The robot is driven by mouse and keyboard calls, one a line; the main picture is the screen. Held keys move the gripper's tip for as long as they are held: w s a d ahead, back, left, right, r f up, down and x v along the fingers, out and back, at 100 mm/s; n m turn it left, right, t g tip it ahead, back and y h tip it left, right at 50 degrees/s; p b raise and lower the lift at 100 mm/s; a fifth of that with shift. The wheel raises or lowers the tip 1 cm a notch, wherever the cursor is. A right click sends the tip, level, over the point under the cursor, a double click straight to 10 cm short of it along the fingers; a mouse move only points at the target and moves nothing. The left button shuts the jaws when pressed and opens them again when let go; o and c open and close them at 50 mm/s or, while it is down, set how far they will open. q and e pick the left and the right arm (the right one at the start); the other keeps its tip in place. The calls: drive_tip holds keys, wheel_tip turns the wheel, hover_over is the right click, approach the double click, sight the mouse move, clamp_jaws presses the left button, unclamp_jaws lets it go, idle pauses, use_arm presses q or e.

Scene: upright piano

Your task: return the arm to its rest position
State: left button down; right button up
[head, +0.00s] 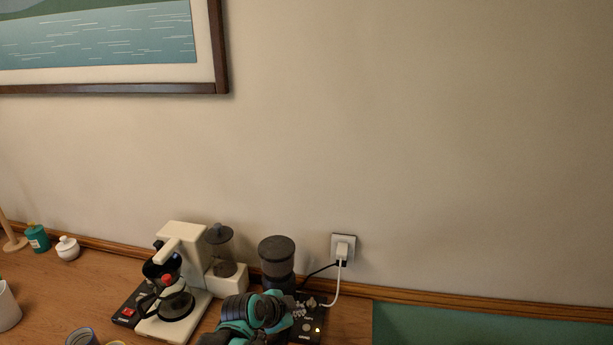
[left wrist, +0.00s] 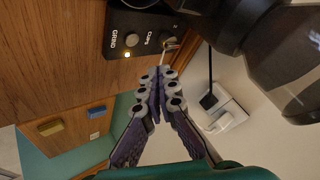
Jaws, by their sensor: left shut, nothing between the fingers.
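My left gripper (head: 306,304) is at the bottom middle of the head view, in front of the coffee grinder (head: 277,258). In the left wrist view its two purple-grey fingers (left wrist: 158,78) are closed together with nothing between them. The fingertips appear close to the grinder's black control panel (left wrist: 140,32), marked GRIND and CUPS, with a lit yellow light. I cannot tell whether they touch it. The teal and black arm (head: 250,312) comes in from the bottom edge and hides part of the grinder's base. My right gripper is not in view.
A white coffee maker (head: 180,245) with a glass carafe (head: 176,300) stands left of the grinder. A plug sits in the wall outlet (head: 343,248), with a cable running down. A white jar (head: 67,248), a teal jar (head: 38,238) and cups are further left.

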use_arm(q)
drive_tip(key=s+a+r+n+y, duration=0.1)
drive_tip(key=s+a+n+y, duration=0.1)
drive_tip(key=s+a+n, duration=0.5)
drive_tip(key=s+a+r+n+y, duration=0.1)
drive_tip(key=s+a+n, duration=0.6)
drive_tip(key=s, duration=0.7)
drive_tip(key=shift+s+a+n+y, duration=0.15)
drive_tip(key=shift+a+n+y, duration=0.15)
drive_tip(key=shift+a+y, duration=0.55)
